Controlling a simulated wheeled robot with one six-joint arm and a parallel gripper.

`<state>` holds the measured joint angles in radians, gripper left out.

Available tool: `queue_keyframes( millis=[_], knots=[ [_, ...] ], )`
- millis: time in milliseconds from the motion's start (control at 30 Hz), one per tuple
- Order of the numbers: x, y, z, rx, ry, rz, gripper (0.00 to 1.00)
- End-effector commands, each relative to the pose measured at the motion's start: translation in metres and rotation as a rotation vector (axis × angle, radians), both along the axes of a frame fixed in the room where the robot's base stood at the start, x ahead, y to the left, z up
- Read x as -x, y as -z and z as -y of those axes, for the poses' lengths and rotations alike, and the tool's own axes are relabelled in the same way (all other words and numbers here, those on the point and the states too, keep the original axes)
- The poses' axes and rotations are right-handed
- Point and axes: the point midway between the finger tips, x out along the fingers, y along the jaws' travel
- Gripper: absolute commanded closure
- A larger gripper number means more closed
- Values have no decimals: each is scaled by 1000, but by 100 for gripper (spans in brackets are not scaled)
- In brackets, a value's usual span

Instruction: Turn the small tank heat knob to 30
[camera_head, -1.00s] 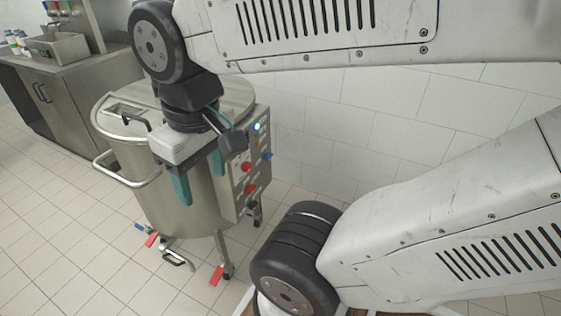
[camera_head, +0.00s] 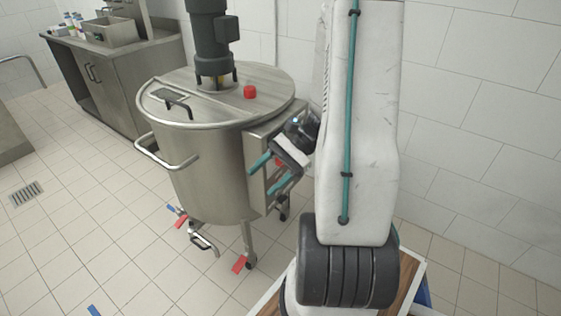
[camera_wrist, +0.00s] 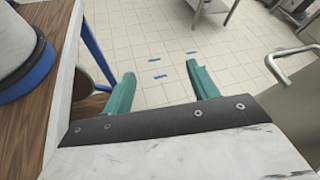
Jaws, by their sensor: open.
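The small steel tank (camera_head: 208,165) stands on legs left of my arm in the head view. Its control panel box (camera_head: 258,142) is on its right side. My gripper (camera_head: 267,175) is in front of that box and covers most of its face. A bit of a red knob (camera_head: 279,162) shows between the fingers. I cannot tell which knob it is, nor read any scale. My gripper is open and empty, with two teal fingers spread apart. In the wrist view the open fingers (camera_wrist: 160,70) point over bare floor, and no knob shows there.
A grey motor (camera_head: 208,35) and a red knob (camera_head: 250,92) are on the tank lid. A curved handle (camera_head: 165,160) sticks out at its left. A steel cabinet (camera_head: 115,80) stands behind left. A white wall is at right.

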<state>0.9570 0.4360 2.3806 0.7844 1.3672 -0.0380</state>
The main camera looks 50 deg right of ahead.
Motion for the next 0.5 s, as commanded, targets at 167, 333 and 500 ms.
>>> queue_keyframes(
  millis=[167,333,500],
  knots=[
    [-15,51,53,-241,397,-17,41],
    [-21,103,113,-423,783,6,41],
    [-23,144,173,-520,1118,68,41]
  ],
)
